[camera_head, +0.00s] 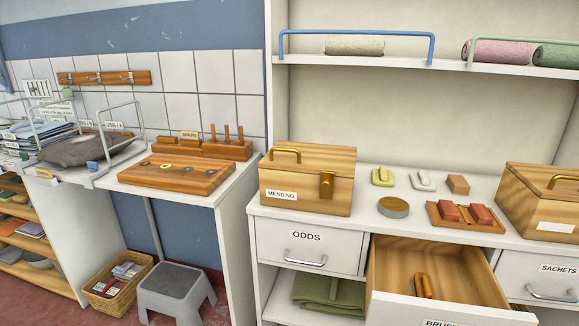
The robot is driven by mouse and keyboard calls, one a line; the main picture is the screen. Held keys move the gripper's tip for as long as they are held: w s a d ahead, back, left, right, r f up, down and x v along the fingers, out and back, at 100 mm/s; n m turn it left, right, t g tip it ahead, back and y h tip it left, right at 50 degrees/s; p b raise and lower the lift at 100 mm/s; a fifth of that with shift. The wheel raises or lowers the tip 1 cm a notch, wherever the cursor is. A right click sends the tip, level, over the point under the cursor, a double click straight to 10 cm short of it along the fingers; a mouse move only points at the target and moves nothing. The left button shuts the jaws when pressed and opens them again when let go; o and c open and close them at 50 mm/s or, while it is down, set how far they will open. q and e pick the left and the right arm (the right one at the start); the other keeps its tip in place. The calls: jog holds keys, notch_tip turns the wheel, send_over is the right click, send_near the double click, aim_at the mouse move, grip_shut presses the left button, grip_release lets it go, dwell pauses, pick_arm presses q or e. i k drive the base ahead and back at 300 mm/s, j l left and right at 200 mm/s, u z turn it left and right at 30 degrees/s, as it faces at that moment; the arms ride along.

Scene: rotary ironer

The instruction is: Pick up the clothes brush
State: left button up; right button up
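A drawer (388,270) in the white cabinet stands open; its front label is cut off by the bottom edge and seems to begin "BRU". Inside lies a small, narrow orange-brown wooden object (424,286) with a dark side, probably the clothes brush. The rest of the drawer floor that shows is bare. Neither of my grippers shows clearly in the head view.
A wooden box (308,181) labelled MENDING, a round tin (393,207) and a wooden tray (466,226) with two reddish blocks stand on the cabinet top. Another wooden box (536,208) is at right. A grey stool (176,290) stands left of the cabinet.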

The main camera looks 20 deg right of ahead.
aim_at(423, 283)
jog(key=z, duration=0.45)
jog(key=l+z, duration=0.1)
jog(key=z, duration=0.35)
jog(key=i+z, duration=0.1)
jog(key=z, duration=0.75)
jog(key=i+l, duration=0.05)
